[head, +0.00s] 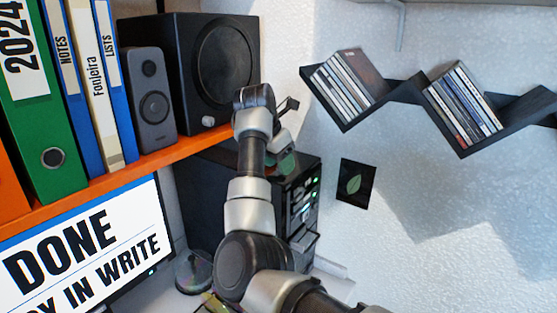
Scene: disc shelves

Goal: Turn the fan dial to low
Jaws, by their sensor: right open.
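I cannot make out a fan dial or its setting. A black computer-like case (306,196) stands under the orange shelf, with small green lights and several small parts on its narrow right face. My right arm rises from the bottom and hides part of this case. My right gripper (287,122) is above the case's top, just right of the black speaker, open, with nothing seen between its fingers. I cannot tell whether it touches anything. My left gripper is out of view.
An orange shelf (149,163) holds binders (40,120), a small grey speaker (152,108) and a large black speaker (222,60). A monitor (85,250) is at lower left. Black zigzag wall shelves (405,91) hold discs (462,105). The space before the right wall is free.

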